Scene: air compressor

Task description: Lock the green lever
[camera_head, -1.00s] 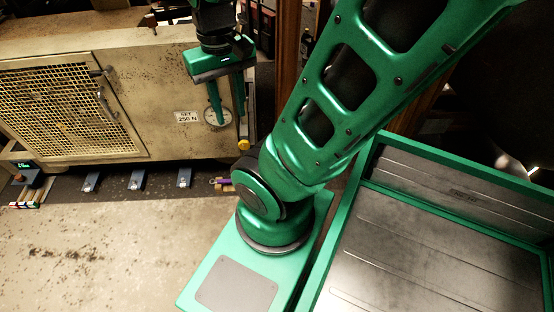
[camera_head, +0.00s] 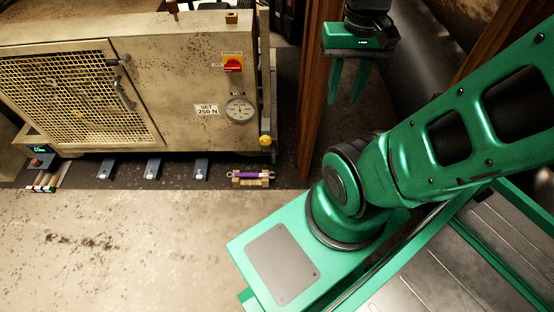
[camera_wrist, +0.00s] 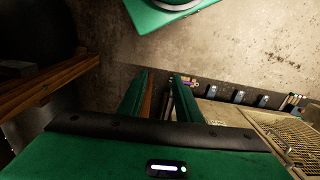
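No green lever shows clearly in either view. A small green part (camera_head: 273,157) shows at the lower right corner of the beige compressor (camera_head: 180,80), beside a yellow knob (camera_head: 265,140); I cannot tell whether it is the lever. My gripper (camera_head: 344,99) hangs to the right of the compressor, apart from it, with its fingers pointing down. The fingers are spread with nothing between them. In the wrist view my gripper (camera_wrist: 160,75) is also open and empty.
The compressor's front has a red switch (camera_head: 233,65), a round gauge (camera_head: 240,109), a "SET 250 N" label (camera_head: 207,110) and a mesh door (camera_head: 75,95). A brown post (camera_head: 315,90) stands between compressor and gripper.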

